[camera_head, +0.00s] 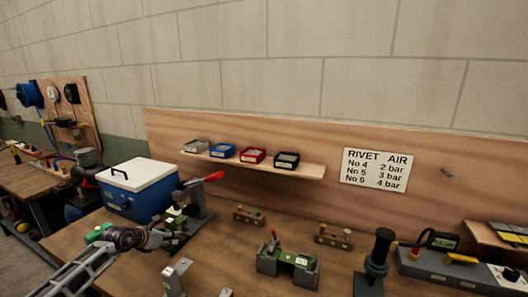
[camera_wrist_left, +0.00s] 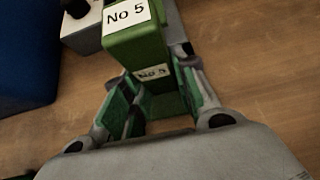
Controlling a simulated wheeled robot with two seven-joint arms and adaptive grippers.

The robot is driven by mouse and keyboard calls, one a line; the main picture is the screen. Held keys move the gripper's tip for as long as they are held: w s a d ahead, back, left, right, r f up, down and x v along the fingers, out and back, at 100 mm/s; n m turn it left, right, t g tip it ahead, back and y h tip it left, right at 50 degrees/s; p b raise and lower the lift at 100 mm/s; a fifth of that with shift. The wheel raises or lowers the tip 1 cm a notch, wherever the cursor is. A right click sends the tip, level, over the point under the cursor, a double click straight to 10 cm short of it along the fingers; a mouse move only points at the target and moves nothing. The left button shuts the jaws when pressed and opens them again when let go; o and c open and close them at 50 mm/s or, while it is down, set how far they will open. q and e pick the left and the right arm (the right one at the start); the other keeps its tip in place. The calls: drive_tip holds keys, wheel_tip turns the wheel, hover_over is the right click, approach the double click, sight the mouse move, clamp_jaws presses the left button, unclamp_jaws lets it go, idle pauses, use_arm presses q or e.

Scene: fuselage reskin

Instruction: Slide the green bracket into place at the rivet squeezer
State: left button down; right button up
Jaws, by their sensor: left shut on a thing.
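A green bracket (camera_wrist_left: 138,48) with white "No 5" labels stands in the left wrist view. Its lower part is between the green-padded fingers of my left gripper (camera_wrist_left: 158,98), which is shut on it. In the head view, my left gripper (camera_head: 172,236) is beside the green bracket (camera_head: 176,220), at the foot of a grey tool with a red handle (camera_head: 195,203), which looks like the rivet squeezer. In the left wrist view a grey block with a black knob (camera_wrist_left: 80,28) adjoins the bracket's far end. Whether the bracket is seated is hidden. My right gripper is out of view.
A blue cool box with a white lid (camera_head: 146,198) stands close behind my left gripper. A green fixture with a red lever (camera_head: 287,265) and a black upright tool (camera_head: 376,262) stand to the right. Small bins line the shelf (camera_head: 255,164).

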sight(167, 226)
use_arm(q)
drive_tip(key=shift+w+d+f, duration=0.3)
drive_tip(key=shift+w+f, duration=0.05)
drive_tip(key=shift+f, duration=0.2)
drive_tip(key=c, duration=1.4)
unclamp_jaws()
drive_tip(key=shift+c, duration=0.2)
drive_tip(key=shift+o, duration=1)
drive_tip(key=shift+w, duration=0.1)
drive_tip(key=shift+s+a+r+p, duration=0.15)
drive_tip(key=shift+r+p, duration=0.15)
drive_tip(key=shift+r, duration=0.25)
drive_tip(key=shift+s+a+r+p, duration=0.15)
drive_tip(key=shift+r+p, duration=0.1)
drive_tip(key=shift+r, duration=0.25)
drive_tip(key=shift+s+a+r+p, duration=0.1)
drive_tip(key=shift+s+r+p, duration=0.2)
drive_tip(key=shift+r+p, duration=0.55)
drive_tip(key=shift+s+a+r+p, duration=0.15)
drive_tip(key=shift+s+r+p, duration=0.25)
drive_tip(key=shift+r, duration=0.65)
drive_tip(key=shift+s+a+r+p, duration=0.1)
drive_tip(key=shift+s+r+p, duration=0.1)
drive_tip(key=shift+r+p, duration=0.7)
